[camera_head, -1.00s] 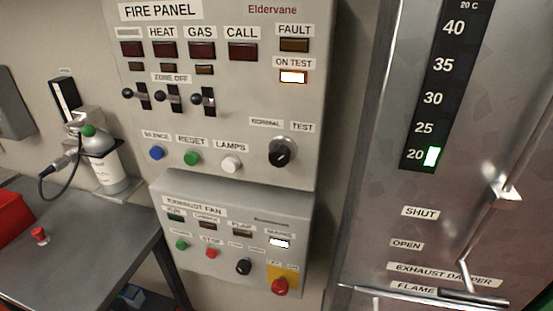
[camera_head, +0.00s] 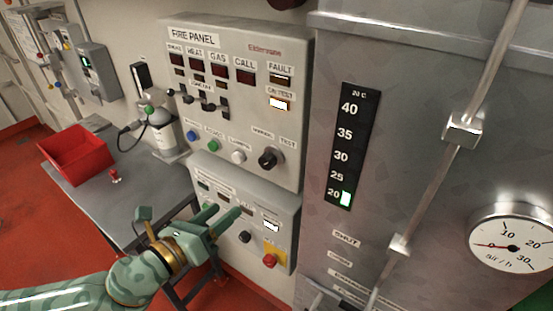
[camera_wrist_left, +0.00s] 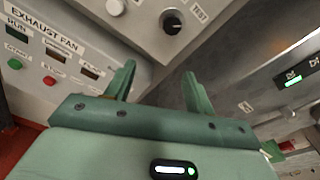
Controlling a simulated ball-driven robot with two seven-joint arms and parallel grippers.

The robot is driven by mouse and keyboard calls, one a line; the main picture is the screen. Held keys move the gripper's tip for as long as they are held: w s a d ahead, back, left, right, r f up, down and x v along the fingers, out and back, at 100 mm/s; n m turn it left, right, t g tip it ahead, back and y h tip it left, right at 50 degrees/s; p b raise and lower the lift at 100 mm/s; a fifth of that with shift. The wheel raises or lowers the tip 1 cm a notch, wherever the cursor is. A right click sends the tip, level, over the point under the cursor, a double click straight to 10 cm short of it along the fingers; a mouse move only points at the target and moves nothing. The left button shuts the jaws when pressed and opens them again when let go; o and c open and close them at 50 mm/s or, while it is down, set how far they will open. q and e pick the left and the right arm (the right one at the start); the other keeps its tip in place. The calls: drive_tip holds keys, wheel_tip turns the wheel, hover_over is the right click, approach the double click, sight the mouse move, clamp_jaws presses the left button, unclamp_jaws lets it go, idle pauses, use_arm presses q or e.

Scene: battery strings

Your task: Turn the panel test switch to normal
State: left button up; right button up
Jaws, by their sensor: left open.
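The fire panel (camera_head: 240,120) is a grey box on the wall. Its test switch (camera_head: 270,158) is a black knob between the NORMAL and TEST labels, and it also shows in the left wrist view (camera_wrist_left: 172,22). The ON TEST lamp (camera_head: 279,104) is lit. I cannot tell for sure where the knob points. My left gripper (camera_head: 222,214) is green, open and empty, in front of the exhaust fan box, below and left of the switch. In the left wrist view its fingers (camera_wrist_left: 158,80) stand apart, below the knob and not touching it. My right gripper is not in view.
The exhaust fan box (camera_head: 288,205) with a red knob (camera_head: 269,260) sits under the panel. A metal cabinet with a vertical rod (camera_head: 435,165) stands at the right. A grey table (camera_head: 130,190) with a red bin (camera_head: 76,153) is at the left.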

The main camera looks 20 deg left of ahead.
sight(264, 164)
use_arm(q)
drive_tip(key=w+d+r+m+p, duration=0.1)
drive_tip(key=w, duration=0.3)
drive_tip(key=w+d+p, duration=0.1)
drive_tip(key=w+d, duration=0.1)
drive_tip(key=w, duration=0.3)
drive_tip(key=w+d+r+m+t+p, duration=0.1)
drive_tip(key=w+d, duration=0.1)
drive_tip(key=w, duration=0.3)
drive_tip(key=shift+d+r+m, duration=0.1)
drive_tip(key=shift+r+m, duration=0.2)
drive_tip(key=shift+w+d, duration=0.25)
drive_tip(key=shift+w, duration=0.2)
drive_tip(key=shift+a, duration=0.1)
drive_tip(key=c, duration=1)
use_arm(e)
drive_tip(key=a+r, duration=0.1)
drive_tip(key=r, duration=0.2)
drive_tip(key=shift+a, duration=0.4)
